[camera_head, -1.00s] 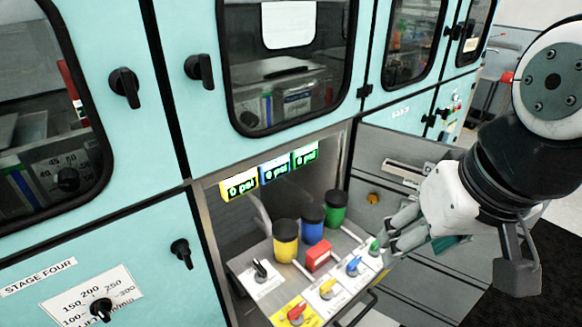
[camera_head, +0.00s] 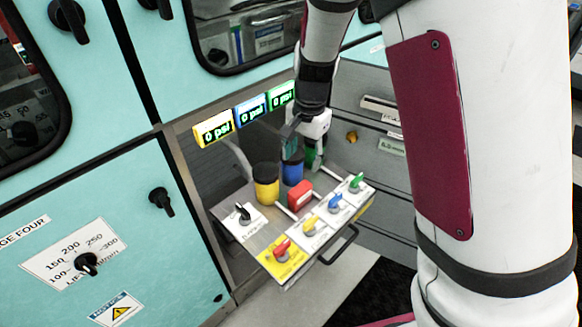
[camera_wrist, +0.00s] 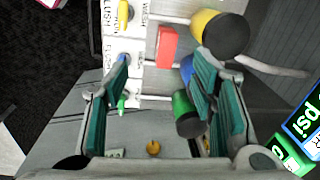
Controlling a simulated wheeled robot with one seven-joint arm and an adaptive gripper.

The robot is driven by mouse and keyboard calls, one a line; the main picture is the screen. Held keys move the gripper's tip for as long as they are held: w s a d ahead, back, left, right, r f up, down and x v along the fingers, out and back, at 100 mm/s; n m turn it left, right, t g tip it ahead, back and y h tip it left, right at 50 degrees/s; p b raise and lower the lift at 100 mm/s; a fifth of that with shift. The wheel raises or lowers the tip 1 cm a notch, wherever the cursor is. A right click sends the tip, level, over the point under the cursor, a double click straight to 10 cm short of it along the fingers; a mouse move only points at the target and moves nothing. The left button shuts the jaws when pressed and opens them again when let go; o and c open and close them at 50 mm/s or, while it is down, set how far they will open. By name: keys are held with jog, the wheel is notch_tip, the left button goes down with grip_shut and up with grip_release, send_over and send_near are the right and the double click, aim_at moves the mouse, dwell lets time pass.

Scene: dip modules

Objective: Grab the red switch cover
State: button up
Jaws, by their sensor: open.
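The red switch cover (camera_head: 299,194) is a small red block on the tilted grey panel, in front of the blue canister (camera_head: 292,172) and to the right of the yellow one (camera_head: 266,184). In the wrist view the cover (camera_wrist: 167,46) lies beyond the fingertips, a little above the middle. My gripper (camera_head: 291,146) is over the back of the panel, near the blue and green canisters, behind and above the cover. In the wrist view its teal-padded fingers (camera_wrist: 160,88) are spread wide with nothing held between them. The green canister (camera_wrist: 188,112) shows close to the right finger.
Yellow, blue and green coloured knobs (camera_head: 335,202) line the panel's right side, with a red knob (camera_head: 282,248) at the front corner and a black knob (camera_head: 244,214) at left. Lit psi displays (camera_head: 214,129) hang above. A dark handle (camera_head: 340,246) juts from the front edge.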

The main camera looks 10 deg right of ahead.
jog(key=m+h, duration=0.2)
send_over(301, 196)
jog(key=w, duration=0.1)
jog(key=f, duration=0.8)
jog(key=shift+w+a+f, duration=0.2)
jog(key=shift+a, duration=0.15)
jog(key=f, duration=0.4)
jog(key=d+f, duration=0.1)
jog(key=f, duration=0.4)
jog(key=w+f+b, duration=0.1)
jog(key=f, duration=0.3)
jog(key=shift+w+d+f, duration=0.1)
jog(key=shift+d+f, duration=0.05)
jog(key=shift+f, duration=0.15)
grip_shut()
